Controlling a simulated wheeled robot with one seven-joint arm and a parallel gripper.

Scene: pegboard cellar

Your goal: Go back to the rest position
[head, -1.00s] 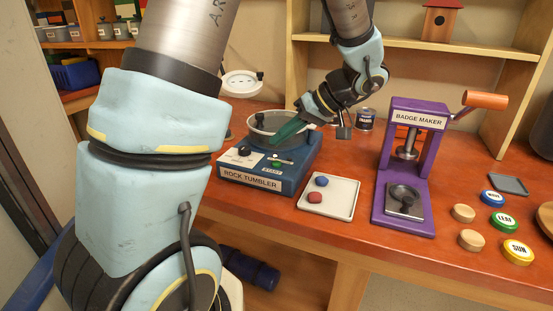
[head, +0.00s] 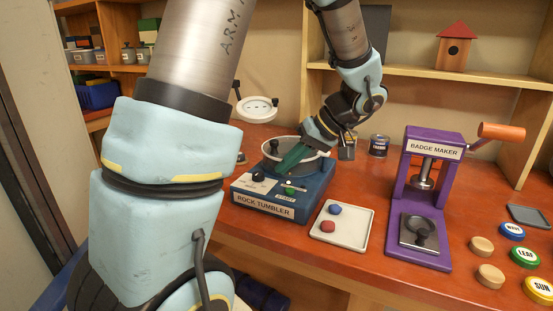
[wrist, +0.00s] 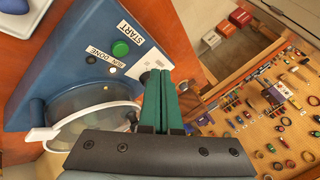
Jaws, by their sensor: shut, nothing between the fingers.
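My gripper (head: 284,168) has green fingers pressed together with nothing between them. In the head view it is over the blue rock tumbler (head: 262,205), in front of the white-rimmed bowl (head: 312,147) and partly hiding it. In the wrist view the closed fingers (wrist: 164,80) show beside the tumbler's panel (wrist: 75,50) with the green START button (wrist: 120,48). Whether the fingers touch the tumbler is hard to tell. My arm hangs down from the top of the head view, bent at the wrist.
A white tray (head: 354,239) with a blue and a red stone stands right of the tumbler. The purple badge maker (head: 437,255) is farther right, near several badges and wooden discs.

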